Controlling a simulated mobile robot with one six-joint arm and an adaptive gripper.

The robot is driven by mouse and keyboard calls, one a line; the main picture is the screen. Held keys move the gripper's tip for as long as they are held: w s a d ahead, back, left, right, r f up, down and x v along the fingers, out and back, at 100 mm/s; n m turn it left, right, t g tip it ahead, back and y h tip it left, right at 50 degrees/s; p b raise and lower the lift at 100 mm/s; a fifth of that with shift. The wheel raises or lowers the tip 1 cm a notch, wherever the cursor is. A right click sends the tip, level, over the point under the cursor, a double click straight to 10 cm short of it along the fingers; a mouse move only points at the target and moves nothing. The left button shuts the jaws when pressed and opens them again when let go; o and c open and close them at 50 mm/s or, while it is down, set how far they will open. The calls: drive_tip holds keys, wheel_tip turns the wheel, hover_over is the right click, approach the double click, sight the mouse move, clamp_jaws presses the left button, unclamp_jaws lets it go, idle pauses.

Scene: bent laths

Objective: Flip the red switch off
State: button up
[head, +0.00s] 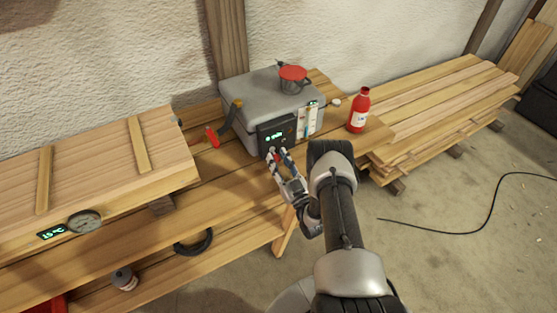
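A grey metal box (262,95) stands on the wooden bench, with a dark control panel (268,136) on its front that bears a lit green display. My gripper (277,154) is at the lower edge of this panel, its two fingertips apart. A small red spot, possibly the red switch (274,151), shows by the fingertips. It is too small and too covered to tell its position or whether the gripper touches it.
A red-lidded pot (293,80) sits on the box and a red bottle (359,110) stands to its right. A red-handled tool (212,137) lies at its left. A long wooden box (95,175) with a dial fills the bench's left. Stacked laths (440,105) lie at right.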

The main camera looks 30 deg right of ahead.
sight(279, 161)
drive_tip(key=shift+o, duration=0.5)
drive_tip(key=shift+r, duration=0.1)
wheel_tip(279, 161, up, 10)
idle(0.6)
